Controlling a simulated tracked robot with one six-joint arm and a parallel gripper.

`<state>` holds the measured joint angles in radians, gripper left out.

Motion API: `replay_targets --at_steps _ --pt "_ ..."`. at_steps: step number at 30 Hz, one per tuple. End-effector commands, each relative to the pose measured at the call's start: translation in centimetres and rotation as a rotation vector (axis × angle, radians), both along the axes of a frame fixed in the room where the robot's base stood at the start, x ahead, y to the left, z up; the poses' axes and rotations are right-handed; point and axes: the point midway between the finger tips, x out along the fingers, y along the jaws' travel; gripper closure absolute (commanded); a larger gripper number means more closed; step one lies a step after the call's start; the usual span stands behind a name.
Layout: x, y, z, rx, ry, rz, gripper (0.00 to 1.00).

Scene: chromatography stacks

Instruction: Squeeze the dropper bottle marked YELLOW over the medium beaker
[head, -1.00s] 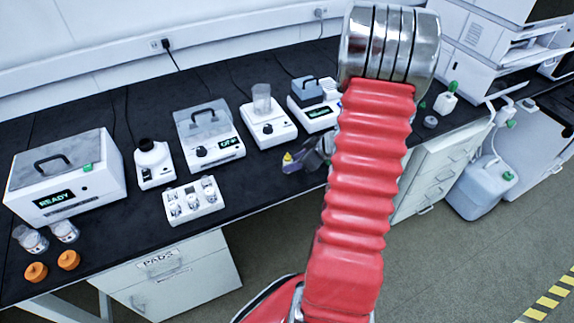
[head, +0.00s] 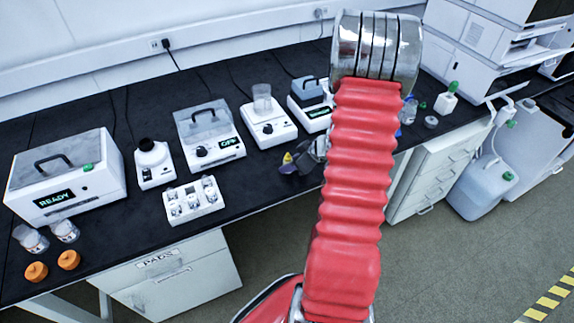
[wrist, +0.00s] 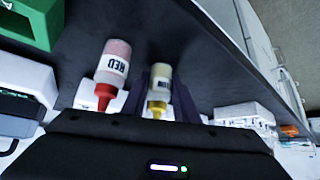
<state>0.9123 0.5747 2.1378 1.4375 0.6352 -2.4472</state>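The dropper bottle with a yellow tip (wrist: 158,90) stands between my gripper's two dark fingers in the wrist view; its label is too blurred to read. Its yellow tip (head: 287,158) shows at the bench's front edge in the head view. My gripper (head: 298,162) is around the bottle, mostly hidden behind my red arm. The fingers look open, with a slim gap beside the bottle. A dropper bottle marked RED (wrist: 113,72) stands beside it, outside the fingers. A clear beaker (head: 262,100) stands on a white bench device; I cannot tell whether it is the medium one.
The black bench (head: 120,215) holds a READY box (head: 66,180), a lidded device (head: 210,135), a white rack (head: 193,200) and orange caps (head: 68,260). A blue-tinted bottle (head: 408,110) stands right of my arm. A green object (wrist: 35,20) shows in the wrist view.

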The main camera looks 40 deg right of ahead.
Motion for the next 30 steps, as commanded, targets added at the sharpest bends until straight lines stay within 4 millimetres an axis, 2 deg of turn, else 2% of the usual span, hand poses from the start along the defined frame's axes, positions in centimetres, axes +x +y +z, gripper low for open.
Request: replay_targets --at_steps 7,24,30 --pt "0.0 0.0 0.4 -0.001 -0.001 -0.001 0.78" --pt "0.0 0.0 3.5 -0.001 0.0 0.0 0.78" --pt "0.0 0.0 4.0 -0.001 0.0 0.001 0.78"
